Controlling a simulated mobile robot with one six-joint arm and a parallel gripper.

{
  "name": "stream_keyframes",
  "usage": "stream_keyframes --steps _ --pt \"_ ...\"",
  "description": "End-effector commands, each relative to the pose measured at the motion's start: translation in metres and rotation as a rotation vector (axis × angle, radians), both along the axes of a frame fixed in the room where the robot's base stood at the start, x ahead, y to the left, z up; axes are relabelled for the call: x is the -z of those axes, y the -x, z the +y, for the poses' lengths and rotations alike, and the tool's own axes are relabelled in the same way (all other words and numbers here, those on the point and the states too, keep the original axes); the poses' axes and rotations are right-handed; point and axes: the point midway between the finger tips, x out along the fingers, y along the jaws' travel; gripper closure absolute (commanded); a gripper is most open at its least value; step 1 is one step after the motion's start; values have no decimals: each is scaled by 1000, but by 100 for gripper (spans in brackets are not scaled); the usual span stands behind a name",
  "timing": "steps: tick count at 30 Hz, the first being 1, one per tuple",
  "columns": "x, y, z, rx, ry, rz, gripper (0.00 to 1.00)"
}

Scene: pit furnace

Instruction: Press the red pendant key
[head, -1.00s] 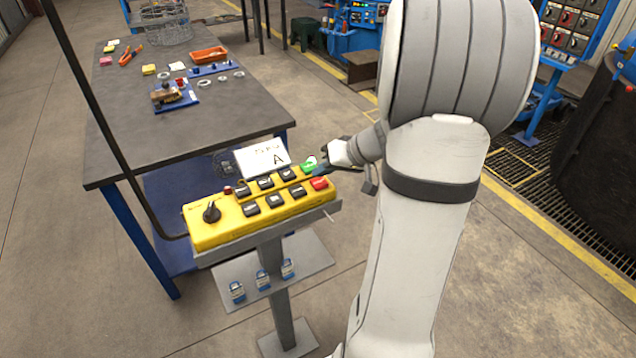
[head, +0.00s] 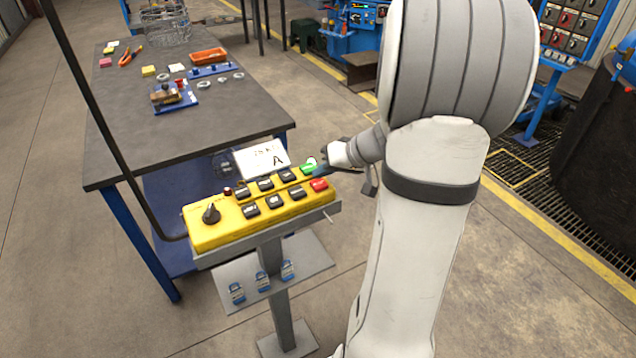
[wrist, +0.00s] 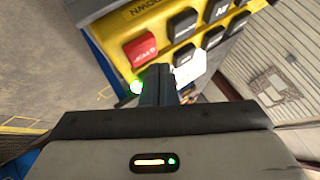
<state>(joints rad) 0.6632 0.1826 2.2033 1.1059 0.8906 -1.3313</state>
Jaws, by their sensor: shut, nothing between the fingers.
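The yellow pendant (head: 215,232) lies on a grey stand, with several black keys, a rotary knob at its left end and two coloured keys at its right end. The red key (head: 319,184) is at the right end of the near row; in the wrist view the red key (wrist: 141,50) shows whole at the upper left. The green key (head: 309,164) is lit, in the far row beyond the red one. My gripper (head: 318,171) is shut and empty over the right end of the pendant, by the green key. In the wrist view my fingertips (wrist: 157,72) appear just below the red key; contact cannot be told.
A white card marked A (head: 262,158) stands behind the pendant. Blue padlocks (head: 262,281) hang on the stand's lower plate (head: 300,255). A dark workbench (head: 130,140) with small parts stands at the left. A black cable runs down to the pendant's left.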

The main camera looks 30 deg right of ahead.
Motion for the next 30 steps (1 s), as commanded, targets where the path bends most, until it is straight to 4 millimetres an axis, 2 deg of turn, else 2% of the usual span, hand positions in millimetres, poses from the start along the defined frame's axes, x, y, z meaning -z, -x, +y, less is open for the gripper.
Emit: stream_keyframes --steps 20,30 --pt "0 0 0 -1 1 0 100" --pt "8 0 0 -1 1 0 100"
